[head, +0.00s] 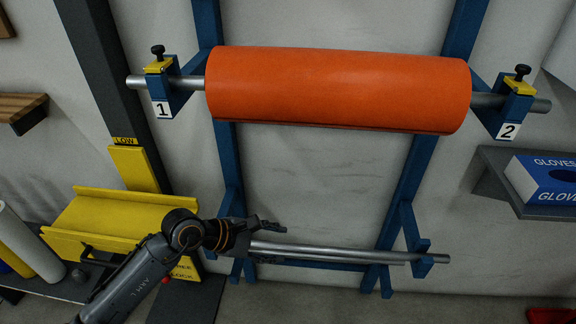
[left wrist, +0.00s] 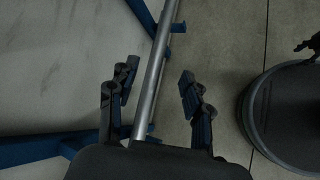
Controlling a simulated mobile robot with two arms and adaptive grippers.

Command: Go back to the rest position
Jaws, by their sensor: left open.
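My left gripper (head: 268,232) is low in the middle of the head view, at the left end of a grey metal bar (head: 350,253). In the left wrist view its two fingers (left wrist: 153,90) are spread apart, with the bar (left wrist: 150,85) running between them and a gap to the right finger. I cannot tell whether the left finger touches the bar. The bar lies along the lower part of a blue rack (head: 397,205). My right gripper does not show.
An orange roll (head: 338,88) hangs on a shaft between brackets marked 1 (head: 163,107) and 2 (head: 507,130). A yellow tray (head: 110,220) stands left of my arm. A blue glove box (head: 545,180) sits on a grey shelf (head: 490,163) at the right.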

